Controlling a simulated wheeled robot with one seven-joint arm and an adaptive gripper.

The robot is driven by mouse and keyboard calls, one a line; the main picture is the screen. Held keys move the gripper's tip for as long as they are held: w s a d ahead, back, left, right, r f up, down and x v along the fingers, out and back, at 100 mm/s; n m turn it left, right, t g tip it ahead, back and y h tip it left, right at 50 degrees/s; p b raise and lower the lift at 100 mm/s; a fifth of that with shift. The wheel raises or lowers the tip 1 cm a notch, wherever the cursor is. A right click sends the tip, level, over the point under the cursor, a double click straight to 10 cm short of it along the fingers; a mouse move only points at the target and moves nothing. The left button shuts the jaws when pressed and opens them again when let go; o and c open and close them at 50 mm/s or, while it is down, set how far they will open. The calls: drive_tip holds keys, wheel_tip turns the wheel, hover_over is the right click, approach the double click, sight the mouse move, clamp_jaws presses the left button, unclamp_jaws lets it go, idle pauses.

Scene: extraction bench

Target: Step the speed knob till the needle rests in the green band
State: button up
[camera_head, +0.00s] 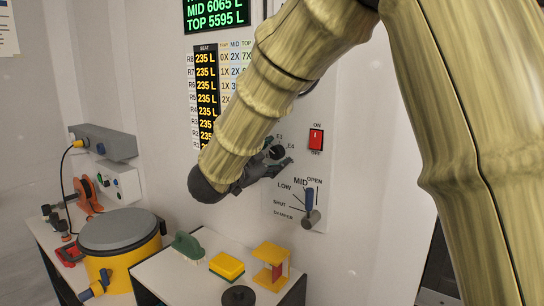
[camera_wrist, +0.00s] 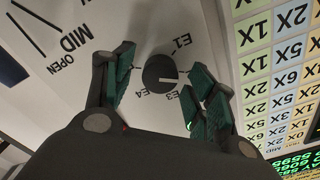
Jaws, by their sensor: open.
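The round black speed knob (camera_wrist: 160,72) is on the pale panel in the wrist view, with a white pointer line towards the right of the picture. E1, E3 and E4 labels show around it; any E2 label is hidden. My gripper (camera_wrist: 156,78) is open, with one green-padded finger on each side of the knob and gaps between. In the head view my gripper (camera_head: 279,158) is at the panel beside the E3 and E4 labels, and the knob shows dark between the fingers. No needle or green band is visible; my arm covers part of the panel.
A red ON/OFF switch (camera_head: 316,139) sits right of the knob. A damper lever (camera_head: 309,201) is below it, among the OPEN, MID, LOW and SHUT marks. A seat chart (camera_head: 206,98) is on the left. A yellow drum (camera_head: 122,262) and a yellow sponge (camera_head: 227,267) stand below.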

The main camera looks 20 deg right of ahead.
drive_tip(key=v, duration=1.2)
